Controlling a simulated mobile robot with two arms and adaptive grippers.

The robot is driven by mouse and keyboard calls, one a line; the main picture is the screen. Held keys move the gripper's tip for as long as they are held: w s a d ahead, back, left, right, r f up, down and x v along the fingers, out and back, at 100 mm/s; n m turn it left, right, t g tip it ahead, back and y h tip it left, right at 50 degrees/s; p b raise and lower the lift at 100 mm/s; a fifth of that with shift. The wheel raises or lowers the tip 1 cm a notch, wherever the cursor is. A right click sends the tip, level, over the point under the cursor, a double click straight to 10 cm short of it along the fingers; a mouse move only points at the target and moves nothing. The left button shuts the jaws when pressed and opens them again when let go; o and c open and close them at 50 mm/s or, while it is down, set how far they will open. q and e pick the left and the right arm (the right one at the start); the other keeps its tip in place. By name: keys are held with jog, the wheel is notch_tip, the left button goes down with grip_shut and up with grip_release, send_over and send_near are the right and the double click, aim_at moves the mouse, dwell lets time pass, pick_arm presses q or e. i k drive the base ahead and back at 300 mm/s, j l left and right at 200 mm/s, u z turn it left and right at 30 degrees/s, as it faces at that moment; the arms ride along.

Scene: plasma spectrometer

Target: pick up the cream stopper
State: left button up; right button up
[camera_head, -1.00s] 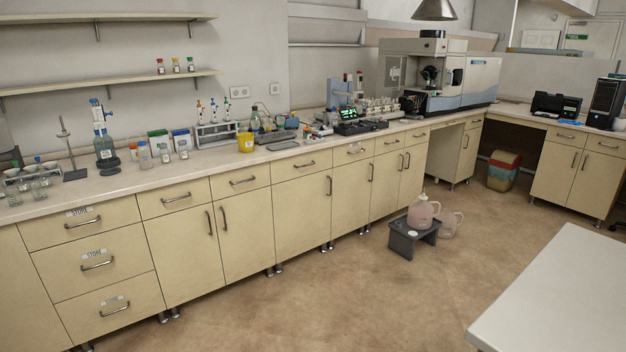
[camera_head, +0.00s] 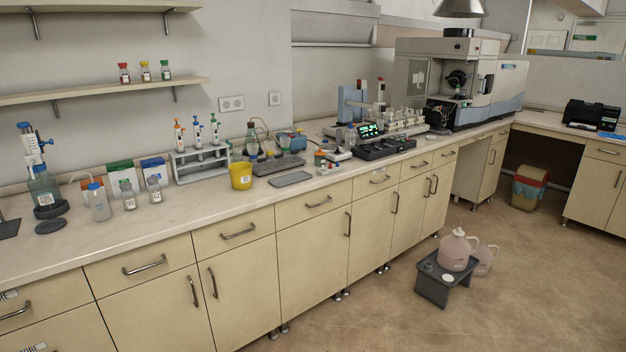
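A small pale round piece (camera_head: 448,278) lies on top of the dark grey step stool (camera_head: 432,290) on the floor at the lower right. It may be the cream stopper, but it is too small to tell for sure. A smaller grey round piece (camera_head: 428,266) is on the stool to the left of the carboy. Neither of my grippers is in view.
A second pinkish jug (camera_head: 484,262) stands on the floor behind the stool. The long bench with cream cabinets (camera_head: 315,245) runs along the left, carrying bottles, a yellow tub (camera_head: 241,176) and the spectrometer (camera_head: 490,90). The floor around the stool's front and right is clear.

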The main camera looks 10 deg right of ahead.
aim_at(459, 232)
jog(key=i+l+z, duration=0.25)
jog(key=i+z, duration=0.75)
jog(key=i, duration=0.15)
jog(key=i+j+z, duration=0.15)
jog(key=i+z, duration=0.35)
jog(key=i+l+u, duration=0.2)
jog(key=i, duration=2)
jog(key=j, duration=0.1)
